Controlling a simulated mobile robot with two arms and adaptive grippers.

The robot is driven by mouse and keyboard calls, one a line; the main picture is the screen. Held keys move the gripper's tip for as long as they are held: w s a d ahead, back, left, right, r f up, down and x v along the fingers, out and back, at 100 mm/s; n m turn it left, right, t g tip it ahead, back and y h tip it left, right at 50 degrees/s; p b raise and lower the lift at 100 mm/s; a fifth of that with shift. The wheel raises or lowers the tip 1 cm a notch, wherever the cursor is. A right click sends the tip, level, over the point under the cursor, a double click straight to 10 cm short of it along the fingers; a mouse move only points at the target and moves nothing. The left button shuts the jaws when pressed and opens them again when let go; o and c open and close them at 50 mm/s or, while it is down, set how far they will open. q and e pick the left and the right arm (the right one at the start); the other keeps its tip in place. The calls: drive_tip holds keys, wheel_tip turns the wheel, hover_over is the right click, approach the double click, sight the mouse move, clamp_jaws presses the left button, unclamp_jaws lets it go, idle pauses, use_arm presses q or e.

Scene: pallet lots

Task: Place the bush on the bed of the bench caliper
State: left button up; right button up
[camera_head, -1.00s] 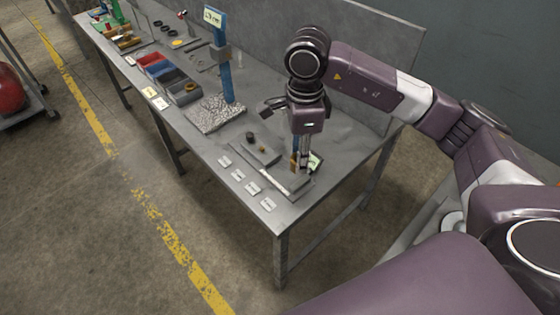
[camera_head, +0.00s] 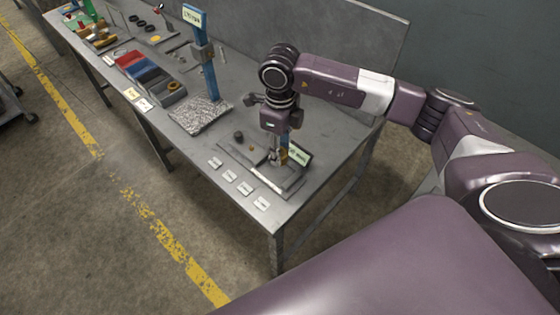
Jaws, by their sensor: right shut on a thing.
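The bench caliper (camera_head: 290,184) lies near the right end of the grey bench, a long flat grey bed with a small display (camera_head: 300,153) at its back. My right gripper (camera_head: 275,160) points down over the caliper, left of the display. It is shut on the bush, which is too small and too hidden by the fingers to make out. I cannot tell whether the bush touches the bed. A small dark round piece (camera_head: 239,135) and a small brass-coloured piece (camera_head: 249,148) are left of the gripper. My left gripper is not in view.
Several white labels (camera_head: 230,176) lie along the front edge. A blue post gauge (camera_head: 208,78) stands on a speckled plate (camera_head: 200,116) to the left, with coloured bins (camera_head: 150,75) beyond. A back panel (camera_head: 350,45) rises behind the bench.

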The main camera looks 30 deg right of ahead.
wheel_tip(320, 180, down, 6)
drive_tip(key=shift+f+p, duration=0.15)
drive_tip(key=shift+p, duration=0.5)
drive_tip(key=shift+f, duration=0.35)
drive_tip(key=shift+f, duration=0.1)
drive_tip(key=o, duration=1.3)
